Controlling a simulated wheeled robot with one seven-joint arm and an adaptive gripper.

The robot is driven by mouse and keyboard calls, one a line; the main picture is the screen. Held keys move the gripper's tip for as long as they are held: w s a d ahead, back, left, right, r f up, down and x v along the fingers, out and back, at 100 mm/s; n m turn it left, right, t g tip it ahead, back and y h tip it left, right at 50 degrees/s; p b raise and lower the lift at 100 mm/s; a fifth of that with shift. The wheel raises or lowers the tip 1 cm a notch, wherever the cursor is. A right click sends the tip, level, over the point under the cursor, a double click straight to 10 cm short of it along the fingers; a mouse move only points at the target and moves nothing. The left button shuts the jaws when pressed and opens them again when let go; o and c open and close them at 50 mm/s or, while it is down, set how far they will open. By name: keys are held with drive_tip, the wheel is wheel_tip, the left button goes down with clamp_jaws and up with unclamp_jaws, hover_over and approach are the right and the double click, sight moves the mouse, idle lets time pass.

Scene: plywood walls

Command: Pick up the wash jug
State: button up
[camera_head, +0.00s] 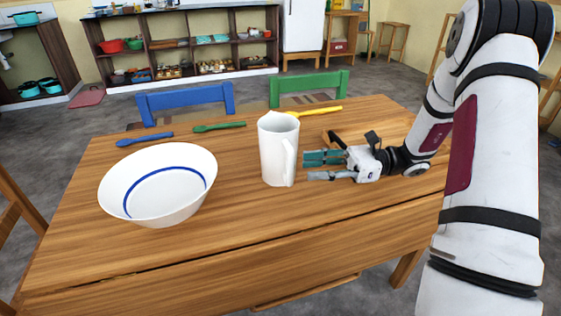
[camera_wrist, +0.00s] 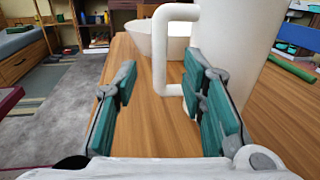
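The white wash jug (camera_head: 274,150) stands upright on the wooden table, right of the bowl. In the wrist view the jug (camera_wrist: 237,45) fills the upper right, with its handle (camera_wrist: 160,50) pointing towards the camera's left. My gripper (camera_head: 308,167) is low over the table, just right of the jug. It is open, its teal-padded fingers pointing at the jug. In the wrist view my gripper (camera_wrist: 165,95) has the lower part of the handle ahead of and between its fingertips, near the right finger. Whether that finger touches the handle or jug is unclear.
A white bowl with a blue ring (camera_head: 160,183) stands on the table (camera_head: 240,240) left of the jug. Blue (camera_head: 145,138), green (camera_head: 219,127) and yellow (camera_head: 315,110) utensils lie behind. A dark object with a wooden part sits behind my gripper. Blue and green chairs stand at the far edge.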

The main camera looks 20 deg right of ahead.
sight(290, 183)
drive_tip(key=shift+w+a+r+b, duration=0.1)
drive_tip(key=shift+w+a+b, duration=0.1)
drive_tip(key=shift+a, duration=0.85)
drive_tip(key=shift+w+a+f+b, duration=0.1)
drive_tip(key=shift+w+a+b, duration=0.05)
drive_tip(key=shift+a, duration=0.85)
drive_tip(key=shift+w+a+r+b, duration=0.1)
drive_tip(key=shift+w+a+b, duration=0.1)
drive_tip(key=shift+a, duration=0.85)
clamp_jaws()
